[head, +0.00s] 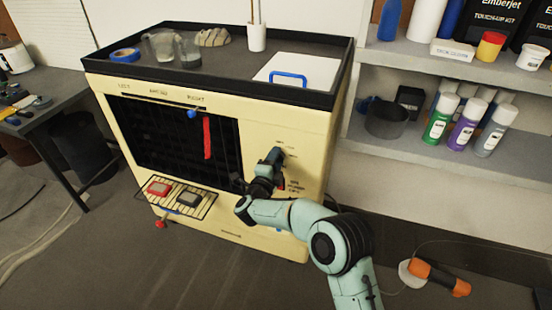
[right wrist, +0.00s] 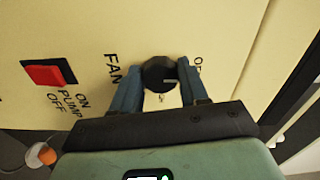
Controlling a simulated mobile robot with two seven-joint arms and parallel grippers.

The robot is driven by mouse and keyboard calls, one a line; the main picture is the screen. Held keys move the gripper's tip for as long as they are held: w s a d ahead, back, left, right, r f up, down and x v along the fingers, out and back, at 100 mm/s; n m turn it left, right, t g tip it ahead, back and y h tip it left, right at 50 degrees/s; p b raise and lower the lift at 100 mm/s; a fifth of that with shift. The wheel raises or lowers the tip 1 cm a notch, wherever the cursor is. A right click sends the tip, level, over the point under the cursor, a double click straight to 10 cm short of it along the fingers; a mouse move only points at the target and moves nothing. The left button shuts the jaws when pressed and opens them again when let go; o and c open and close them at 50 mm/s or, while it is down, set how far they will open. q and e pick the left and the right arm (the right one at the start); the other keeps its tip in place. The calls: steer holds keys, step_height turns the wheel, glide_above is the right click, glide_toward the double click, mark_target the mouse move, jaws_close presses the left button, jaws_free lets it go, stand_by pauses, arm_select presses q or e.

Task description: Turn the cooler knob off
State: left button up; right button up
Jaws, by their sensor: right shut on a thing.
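The cooler (head: 305,130) is a cream cabinet with a dark grille and a control strip on the right of its front. The round black knob (right wrist: 157,72) shows in the right wrist view, beside the word FAN and a partly hidden label starting with O. My right gripper (right wrist: 158,80) is shut on the knob, one blue finger on each side. In the head view my right gripper (head: 273,160) is at the control strip and hides the knob. My left gripper is not in view.
A red pump switch (right wrist: 46,73) sits near the knob. The cooler's top tray (head: 215,80) holds blue tape and cups. A rack with a red block (head: 160,188) juts from the lower front. A shelf (head: 400,145) with spray cans stands at right.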

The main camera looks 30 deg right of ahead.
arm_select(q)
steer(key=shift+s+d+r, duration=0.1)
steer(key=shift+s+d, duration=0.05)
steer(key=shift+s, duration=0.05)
arm_select(e)
steer(key=shift+n, duration=0.4)
steer(key=shift+f, duration=0.1)
steer(key=o, duration=1.1)
steer(key=shift+c, duration=0.2)
steer(key=shift+s+a, duration=0.1)
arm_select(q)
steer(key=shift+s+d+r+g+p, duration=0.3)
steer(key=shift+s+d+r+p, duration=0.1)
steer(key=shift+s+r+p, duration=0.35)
arm_select(e)
steer(key=v, duration=1.3)
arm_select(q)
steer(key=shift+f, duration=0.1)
arm_select(e)
steer(key=shift+s, duration=0.1)
